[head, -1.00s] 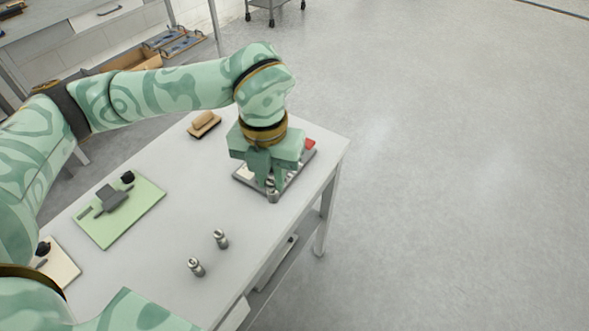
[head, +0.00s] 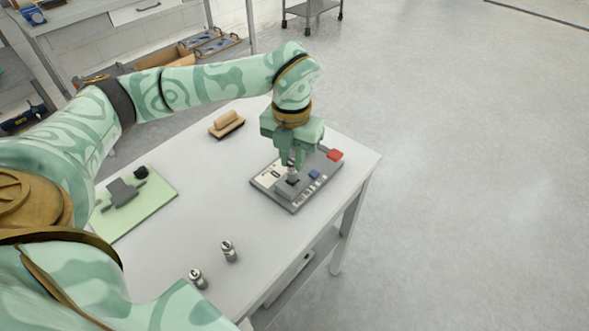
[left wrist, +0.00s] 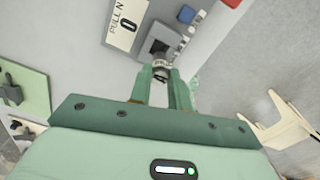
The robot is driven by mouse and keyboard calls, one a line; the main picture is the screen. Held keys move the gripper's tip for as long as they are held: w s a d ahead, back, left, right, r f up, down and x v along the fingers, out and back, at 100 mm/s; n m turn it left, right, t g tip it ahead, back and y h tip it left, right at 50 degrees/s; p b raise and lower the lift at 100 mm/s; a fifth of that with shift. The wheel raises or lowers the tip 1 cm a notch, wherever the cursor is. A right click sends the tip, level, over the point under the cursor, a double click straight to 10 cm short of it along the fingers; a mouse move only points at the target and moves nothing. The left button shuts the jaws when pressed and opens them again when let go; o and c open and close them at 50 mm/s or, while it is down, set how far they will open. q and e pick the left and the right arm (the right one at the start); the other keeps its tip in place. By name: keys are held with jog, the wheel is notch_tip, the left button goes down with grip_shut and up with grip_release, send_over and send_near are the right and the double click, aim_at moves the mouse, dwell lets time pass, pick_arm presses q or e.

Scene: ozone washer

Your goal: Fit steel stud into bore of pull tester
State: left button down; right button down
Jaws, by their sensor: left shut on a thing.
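The pull tester (head: 272,178) is a flat grey device at the table's right end, with a "PULL N" display, blue and white buttons, a red knob and a raised grey block. The block's dark bore (left wrist: 159,46) shows in the left wrist view. My left gripper (head: 292,165) points down over the tester, its fingers shut on a steel stud (left wrist: 160,69). The stud's far end is at or just above the bore; I cannot tell whether it has entered. Two more steel studs stand on the table, one here (head: 229,251) and another nearer (head: 197,278). My right gripper is not in view.
A tan block-shaped item (head: 227,124) lies behind the tester. A green mat (head: 150,212) with a dark grey fixture lies at the left. The white table (head: 205,190) is clear between the mat and the tester.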

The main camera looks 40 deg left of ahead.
aim_at(293, 168)
pick_arm(q)
jog(key=shift+w+a+f, duration=0.1)
jog(key=shift+w+f, duration=0.05)
jog(key=shift+f, duration=0.2)
notch_tip(293, 168, down, 4)
jog(key=shift+w+a+r+b, duration=0.15)
jog(key=shift+b, duration=0.9)
jog(key=shift+r, duration=0.2)
jog(key=shift+f, duration=0.1)
jog(key=c, duration=1.3)
grip_release()
